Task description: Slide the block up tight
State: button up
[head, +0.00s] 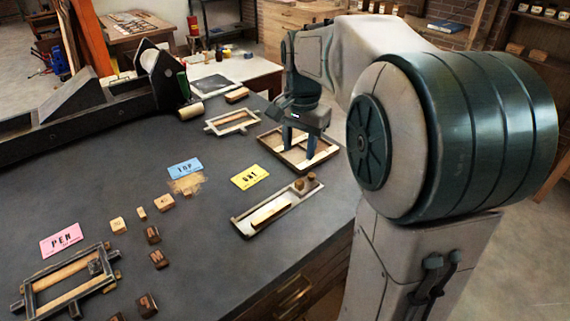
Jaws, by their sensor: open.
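My gripper (299,150) points down over a shallow wooden frame (276,153) on the dark bench. Its two blue fingers are apart, with no block visible between them. The fingertips are at or just above the frame's inside; I cannot tell if they touch anything. Light wooden strips (318,146) show in the frame, partly hidden by the fingers. I cannot tell which block the task means.
A blue card (185,168), a yellow card (249,176) and a pink card (61,239) lie on the bench (205,265). Several small letter blocks (153,235) are scattered at left. Another frame (232,122) lies behind, and one (68,281) at front left. A press (95,105) stands at back left.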

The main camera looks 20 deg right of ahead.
aim_at(299, 181)
jog(key=w+d+f+m+b, duration=0.1)
jog(key=w+d+f+m, duration=0.15)
jog(key=w, duration=0.35)
jog(key=shift+m+g, duration=0.4)
jog(key=shift+m, duration=0.05)
notch_tip(299, 181, down, 14)
jog(key=shift+d+r, duration=0.15)
jog(key=shift+r, duration=0.1)
grip_shut()
